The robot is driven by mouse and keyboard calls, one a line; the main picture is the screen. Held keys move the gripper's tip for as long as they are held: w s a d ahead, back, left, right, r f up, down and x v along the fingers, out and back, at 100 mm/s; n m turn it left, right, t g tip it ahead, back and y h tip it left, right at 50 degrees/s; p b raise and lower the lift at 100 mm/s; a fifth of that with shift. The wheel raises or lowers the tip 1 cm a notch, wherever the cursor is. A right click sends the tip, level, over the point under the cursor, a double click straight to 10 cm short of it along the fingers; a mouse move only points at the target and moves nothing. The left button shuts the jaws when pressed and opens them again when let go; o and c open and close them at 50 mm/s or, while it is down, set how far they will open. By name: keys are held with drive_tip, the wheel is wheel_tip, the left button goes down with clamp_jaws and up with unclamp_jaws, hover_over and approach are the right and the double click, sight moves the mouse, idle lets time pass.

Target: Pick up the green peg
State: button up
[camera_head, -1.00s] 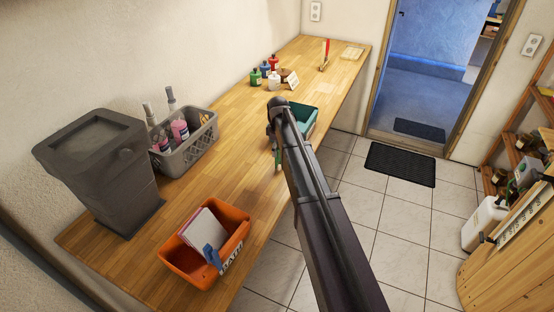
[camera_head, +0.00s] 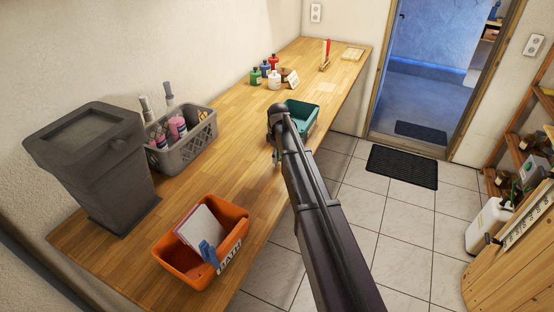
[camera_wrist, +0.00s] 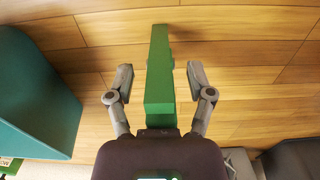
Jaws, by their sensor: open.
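The green peg (camera_wrist: 158,85) is a long, straight green block in the wrist view. It runs away from my gripper's palm over the wooden worktop. My gripper (camera_wrist: 160,72) is open, with one finger on each side of the peg and a visible gap on both sides. I cannot tell whether the peg's near end touches the palm. In the head view my arm covers most of that spot. Only a small green sliver (camera_head: 277,156) shows just left of my arm, near the worktop's front edge.
A teal bin (camera_head: 312,128) stands close beside my gripper and also fills the wrist view's left side (camera_wrist: 35,95). An orange bin (camera_head: 232,250), grey basket (camera_head: 190,150) and dark grey container (camera_head: 100,180) stand nearer. Small bottles (camera_head: 265,70) stand farther back. The middle worktop is clear.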

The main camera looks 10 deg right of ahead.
drive_tip(key=shift+f, duration=0.2)
idle(0.5)
drive_tip(key=c, duration=0.9)
